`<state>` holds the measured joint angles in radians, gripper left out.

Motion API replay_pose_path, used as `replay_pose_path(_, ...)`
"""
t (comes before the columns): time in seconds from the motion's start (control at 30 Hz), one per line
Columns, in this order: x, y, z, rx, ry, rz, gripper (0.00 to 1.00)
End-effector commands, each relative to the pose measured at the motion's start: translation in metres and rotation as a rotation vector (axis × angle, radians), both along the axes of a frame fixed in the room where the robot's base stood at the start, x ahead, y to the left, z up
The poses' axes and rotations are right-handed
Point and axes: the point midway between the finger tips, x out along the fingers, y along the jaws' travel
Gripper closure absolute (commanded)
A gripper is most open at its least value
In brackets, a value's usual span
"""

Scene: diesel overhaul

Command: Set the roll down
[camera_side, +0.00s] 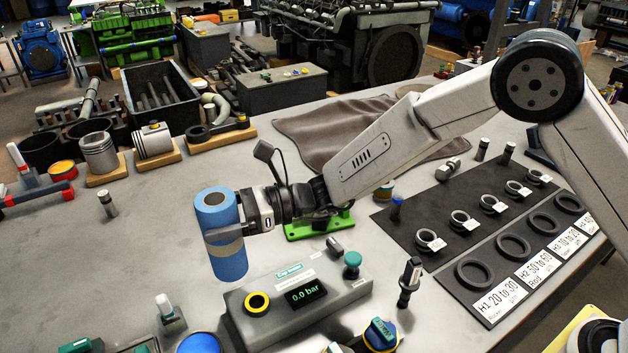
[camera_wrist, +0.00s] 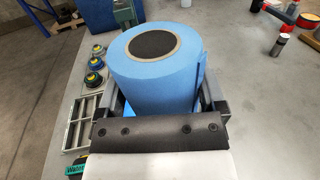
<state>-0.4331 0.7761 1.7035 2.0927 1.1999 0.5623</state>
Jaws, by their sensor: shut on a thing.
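The blue roll (camera_side: 217,215) is upright, with a cardboard-coloured core ring at its top. My gripper (camera_side: 224,241) is shut on the roll around its middle, one finger across the near side. In the wrist view the roll (camera_wrist: 150,85) fills the space between the fingers, and its dark core opening faces up. The roll is at the left of the grey test box in the side view. I cannot tell whether its bottom touches the grey table (camera_side: 150,260) or hangs above it.
The test box (camera_side: 290,298) reads 0.0 bar. Pistons on wooden blocks (camera_side: 152,142) stand at the back left. A dark mat (camera_side: 455,250) with rings and labels lies at the right. Bare table lies left of the roll. A metal tray (camera_wrist: 88,122) shows in the wrist view.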

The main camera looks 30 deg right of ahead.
Motion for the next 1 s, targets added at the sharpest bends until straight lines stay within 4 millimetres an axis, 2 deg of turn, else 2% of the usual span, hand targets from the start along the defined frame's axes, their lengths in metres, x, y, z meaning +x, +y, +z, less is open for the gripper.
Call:
replay_pose_path(0.33,0.033,0.022,-0.018,0.001,-0.001,0.001,0.80)
replay_pose_path(0.6,0.052,0.035,-0.047,0.000,0.000,0.001,0.80)
replay_pose_path(0.83,0.066,0.043,-0.066,0.001,-0.001,0.001,0.80)
replay_pose_path(1.0,0.070,0.046,-0.071,0.001,0.000,0.001,0.80)
